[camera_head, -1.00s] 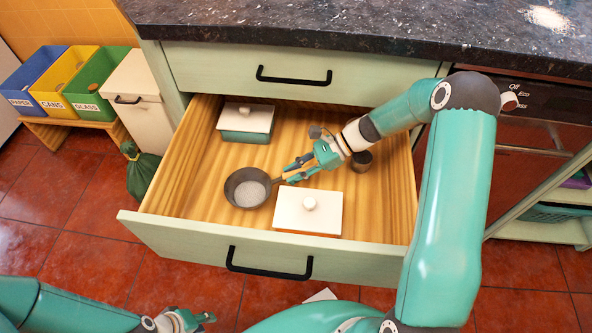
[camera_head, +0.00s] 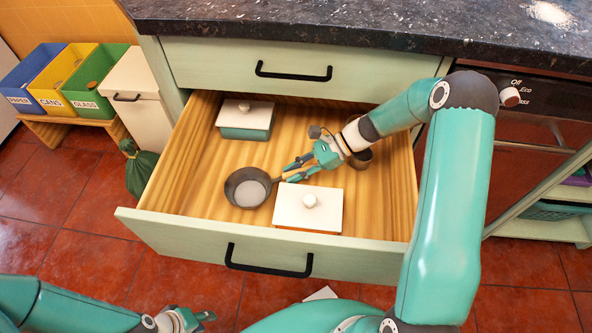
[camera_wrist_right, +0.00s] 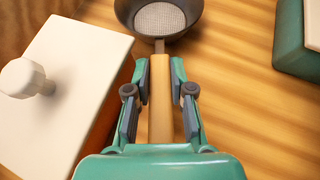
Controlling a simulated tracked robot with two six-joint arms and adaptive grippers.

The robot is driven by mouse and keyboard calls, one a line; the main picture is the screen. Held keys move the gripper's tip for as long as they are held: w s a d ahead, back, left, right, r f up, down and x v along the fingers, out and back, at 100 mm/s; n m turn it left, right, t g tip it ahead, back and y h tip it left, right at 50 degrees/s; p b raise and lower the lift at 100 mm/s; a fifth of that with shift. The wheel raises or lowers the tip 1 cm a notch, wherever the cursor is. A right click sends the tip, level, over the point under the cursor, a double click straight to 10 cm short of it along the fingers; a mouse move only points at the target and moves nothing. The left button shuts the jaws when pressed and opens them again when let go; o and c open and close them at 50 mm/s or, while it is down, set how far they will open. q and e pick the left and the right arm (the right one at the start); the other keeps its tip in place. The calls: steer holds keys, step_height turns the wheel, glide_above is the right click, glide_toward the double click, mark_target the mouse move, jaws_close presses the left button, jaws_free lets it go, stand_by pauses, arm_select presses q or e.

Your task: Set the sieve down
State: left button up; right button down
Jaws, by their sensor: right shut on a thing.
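The sieve (camera_head: 248,190) is a dark round pan with a pale mesh bottom, inside the open drawer (camera_head: 180,228), left of its middle. In the right wrist view the sieve (camera_wrist_right: 160,20) shows at the top, with a wooden handle (camera_wrist_right: 161,90) running down between my fingers. My right gripper (camera_head: 286,177) is shut on the handle; its fingers show on both sides of it in the wrist view (camera_wrist_right: 160,75). I cannot tell for sure whether the sieve touches the drawer floor. My left gripper (camera_head: 205,318) is empty at the bottom, outside the drawer, its fingers apart.
A white-lidded box (camera_head: 308,207) is close beside the handle, and a teal box with a white lid (camera_head: 245,120) stands at the drawer's back left. A dark round container (camera_head: 361,158) is partly behind my right gripper. The drawer floor left of the sieve is clear.

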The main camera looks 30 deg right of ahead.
steer(key=shift+f, duration=0.15)
steer(key=c, duration=0.9)
jaws_free()
steer(key=shift+c, duration=0.2)
